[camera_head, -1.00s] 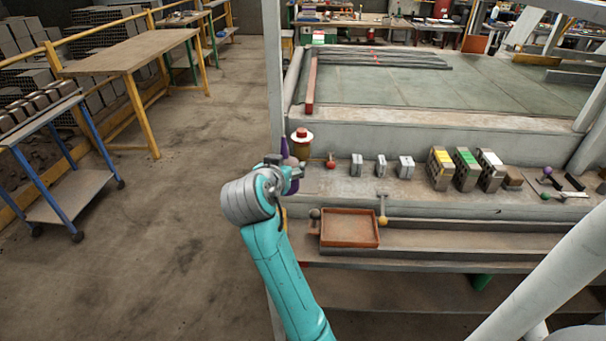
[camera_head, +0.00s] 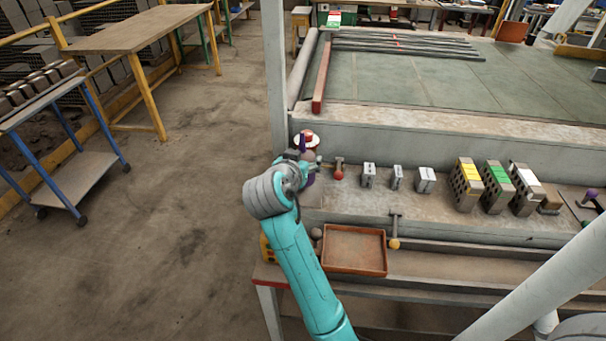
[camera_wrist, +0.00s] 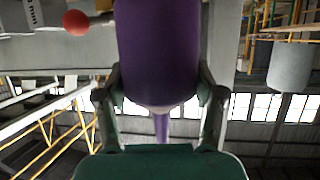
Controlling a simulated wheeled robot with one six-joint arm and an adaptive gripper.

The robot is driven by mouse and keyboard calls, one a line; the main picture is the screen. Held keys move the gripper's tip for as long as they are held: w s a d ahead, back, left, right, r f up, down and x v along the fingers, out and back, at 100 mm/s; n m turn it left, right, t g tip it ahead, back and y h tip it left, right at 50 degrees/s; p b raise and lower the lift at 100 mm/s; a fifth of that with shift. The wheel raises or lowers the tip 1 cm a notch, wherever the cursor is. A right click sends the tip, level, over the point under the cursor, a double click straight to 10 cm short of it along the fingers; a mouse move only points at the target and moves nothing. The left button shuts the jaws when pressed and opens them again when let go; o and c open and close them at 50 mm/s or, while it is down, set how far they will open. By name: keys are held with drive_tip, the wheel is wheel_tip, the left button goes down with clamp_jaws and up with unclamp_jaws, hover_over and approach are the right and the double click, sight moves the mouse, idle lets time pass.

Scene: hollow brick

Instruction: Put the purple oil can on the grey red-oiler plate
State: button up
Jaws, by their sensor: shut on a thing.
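The purple oil can (camera_wrist: 158,50) is between the two fingers of my gripper (camera_wrist: 160,98) in the wrist view, with its narrow spout toward the bottom of that picture. My gripper hides most of the can. Just behind stands a red-topped object with a pale round rim (camera_head: 307,138), partly covered by the gripper. I cannot clearly make out a grey red-oiler plate.
A red-knobbed lever (camera_head: 339,172) stands right of the gripper; its red ball also shows in the wrist view (camera_wrist: 76,22). Small grey blocks (camera_head: 397,178) and hollow bricks (camera_head: 497,186) line the ledge farther right. An orange tray (camera_head: 354,250) sits lower in front.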

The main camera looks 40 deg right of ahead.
drive_tip(key=shift+f, duration=2.3)
drive_tip(key=shift+f, duration=0.1)
drive_tip(key=o, duration=1.3)
drive_tip(key=shift+o, duration=0.2)
drive_tip(key=v, duration=1.2)
drive_tip(key=shift+a, duration=0.1)
